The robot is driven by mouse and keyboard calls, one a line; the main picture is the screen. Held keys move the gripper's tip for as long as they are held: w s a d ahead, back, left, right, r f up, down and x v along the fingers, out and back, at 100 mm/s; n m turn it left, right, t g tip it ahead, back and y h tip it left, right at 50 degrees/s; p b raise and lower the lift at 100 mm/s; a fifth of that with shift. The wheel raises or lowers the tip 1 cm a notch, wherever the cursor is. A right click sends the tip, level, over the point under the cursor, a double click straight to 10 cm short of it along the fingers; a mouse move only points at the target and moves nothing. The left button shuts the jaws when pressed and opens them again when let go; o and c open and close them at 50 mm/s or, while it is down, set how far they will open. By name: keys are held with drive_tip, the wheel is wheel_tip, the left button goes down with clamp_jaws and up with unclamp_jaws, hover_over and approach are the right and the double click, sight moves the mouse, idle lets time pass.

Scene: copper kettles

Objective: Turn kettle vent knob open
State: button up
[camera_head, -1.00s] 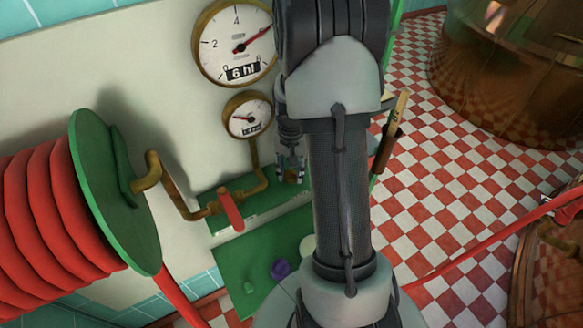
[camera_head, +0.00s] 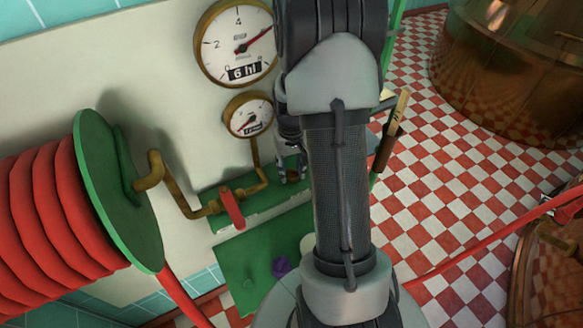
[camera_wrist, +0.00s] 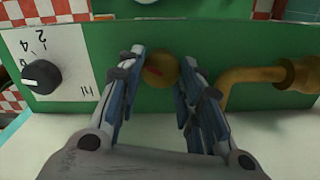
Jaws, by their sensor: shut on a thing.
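The round brass knob (camera_wrist: 160,71) with a red pointer mark sits on the green panel in the wrist view; I take it to be the vent knob. My gripper (camera_wrist: 161,80) is shut on it, one finger on each side. The red mark lies aslant across the knob's face. In the head view my gripper (camera_head: 292,170) is at the green panel (camera_head: 222,193) below the small gauge (camera_head: 249,117), partly behind my arm. The knob is hidden there.
A black dial (camera_wrist: 41,77) on a white numbered plate sits left of the knob, and a brass pipe (camera_wrist: 250,78) right of it. A red-handled valve (camera_head: 231,209), large gauge (camera_head: 237,43) and red hose reel (camera_head: 60,205) are nearby. A copper kettle (camera_head: 515,75) stands right.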

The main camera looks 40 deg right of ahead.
sight(291, 172)
drive_tip(key=o, duration=1.1)
drive_tip(key=shift+c, duration=0.2)
wheel_tip(291, 172, up, 12)
idle(0.4)
